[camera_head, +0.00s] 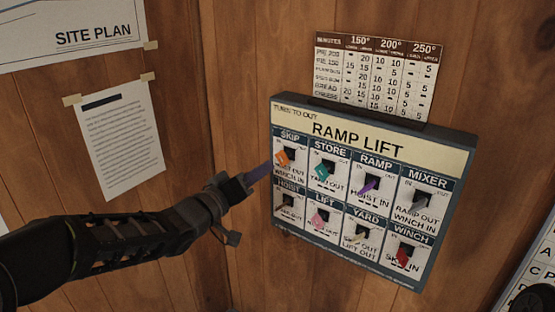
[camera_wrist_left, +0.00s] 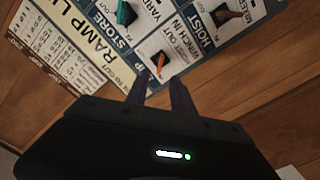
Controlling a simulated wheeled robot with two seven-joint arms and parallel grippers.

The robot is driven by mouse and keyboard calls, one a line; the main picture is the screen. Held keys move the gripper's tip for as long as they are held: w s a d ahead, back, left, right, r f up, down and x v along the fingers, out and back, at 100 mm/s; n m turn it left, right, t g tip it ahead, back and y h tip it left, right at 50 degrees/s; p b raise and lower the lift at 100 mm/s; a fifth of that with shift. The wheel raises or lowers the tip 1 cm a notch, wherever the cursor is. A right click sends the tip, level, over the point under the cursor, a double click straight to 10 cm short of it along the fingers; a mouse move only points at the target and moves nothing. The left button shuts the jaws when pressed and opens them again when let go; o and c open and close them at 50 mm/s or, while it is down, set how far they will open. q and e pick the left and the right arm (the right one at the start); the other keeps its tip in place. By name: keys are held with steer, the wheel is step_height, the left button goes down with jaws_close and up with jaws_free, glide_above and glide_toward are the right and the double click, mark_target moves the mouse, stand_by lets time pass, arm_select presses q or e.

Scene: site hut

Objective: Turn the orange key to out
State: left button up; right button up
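The orange key (camera_head: 283,156) sits in the SKIP switch at the top left of the RAMP LIFT panel (camera_head: 447,216). Its handle lies slanted in the head view, near the IN side. It also shows in the left wrist view (camera_wrist_left: 159,64), just beyond my fingertips and roughly in line with the gap between them. My left gripper (camera_head: 264,172) is at the panel's left edge, just below and left of the key. In the left wrist view its two fingers (camera_wrist_left: 160,90) stand apart with nothing between them. My right gripper is not in view.
Close by are a teal key (camera_head: 323,170), purple key (camera_head: 369,187) and pink key (camera_head: 320,217), plus a red key (camera_head: 404,256) and others. A minutes chart (camera_head: 378,75) hangs above the panel. Papers hang at left. A dark shape at bottom right is unclear.

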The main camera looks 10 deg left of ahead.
mark_target(278, 159)
arm_select(q)
steer(key=p+x, duration=0.1)
steer(key=x, duration=0.6)
steer(key=shift+w+p, duration=0.25)
steer(key=shift+p, duration=0.05)
steer(key=shift+c, duration=0.2)
jaws_close()
